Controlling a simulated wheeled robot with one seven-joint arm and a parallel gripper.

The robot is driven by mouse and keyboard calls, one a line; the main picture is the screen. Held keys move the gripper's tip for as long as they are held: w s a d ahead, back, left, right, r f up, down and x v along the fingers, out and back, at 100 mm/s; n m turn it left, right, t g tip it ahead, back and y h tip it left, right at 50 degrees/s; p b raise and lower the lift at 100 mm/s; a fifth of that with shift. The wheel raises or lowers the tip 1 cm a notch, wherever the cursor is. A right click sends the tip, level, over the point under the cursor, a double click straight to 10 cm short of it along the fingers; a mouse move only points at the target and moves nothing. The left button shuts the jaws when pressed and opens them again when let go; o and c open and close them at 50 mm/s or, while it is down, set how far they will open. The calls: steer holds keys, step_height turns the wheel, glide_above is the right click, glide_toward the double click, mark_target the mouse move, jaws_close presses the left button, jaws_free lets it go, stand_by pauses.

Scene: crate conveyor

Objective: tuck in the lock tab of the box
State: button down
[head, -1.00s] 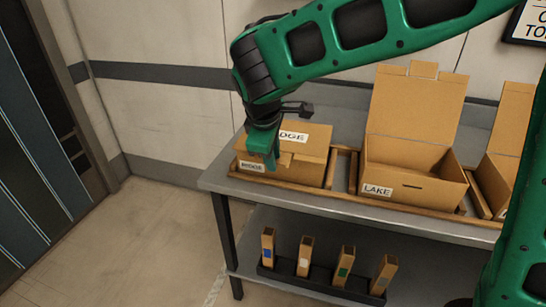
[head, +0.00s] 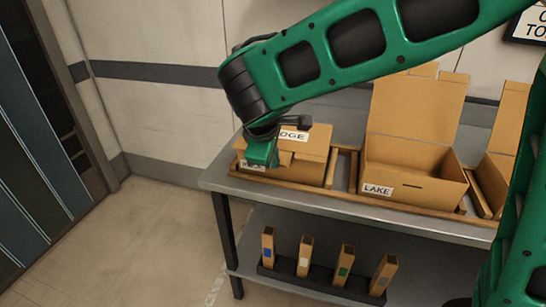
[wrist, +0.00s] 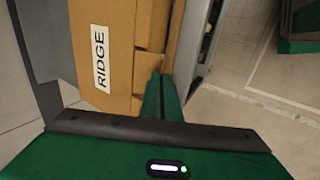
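The box labelled RIDGE (head: 314,146) stands at the left end of the bench with its lid down. It also shows in the wrist view (wrist: 118,20). Its lock tab (head: 285,158) sticks out at the front edge of the lid; in the wrist view the tab (wrist: 150,63) is just beyond my fingertips. My gripper (head: 264,160) is in front of the box, hiding part of its front and most of its small front label. In the wrist view my gripper's fingers (wrist: 161,80) lie together with nothing visible between them, their tips at or very near the tab. I cannot tell whether they touch.
The open LAKE box (head: 420,193) stands to the right, lid upright, with another open box (head: 497,180) beyond it. Wooden rails (head: 333,168) frame the boxes on the grey bench. Several small upright boxes stand in a black rack (head: 310,282) below. The floor at left is clear.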

step_height(320, 180, down, 4)
steer(key=t+h, duration=0.1)
steer(key=t, duration=0.2)
steer(key=t+h, duration=0.1)
steer(key=t, duration=0.2)
steer(key=shift+a+r, duration=0.1)
steer(key=t, duration=0.2)
steer(key=w+f+t+h, duration=0.1)
steer(key=t, duration=0.1)
steer(key=shift+f, duration=0.3)
steer(key=shift+w+d+f+t+h, duration=0.35)
steer(key=shift+t+h, duration=0.15)
steer(key=shift+t, duration=0.4)
steer(key=c, duration=2)
jaws_free()
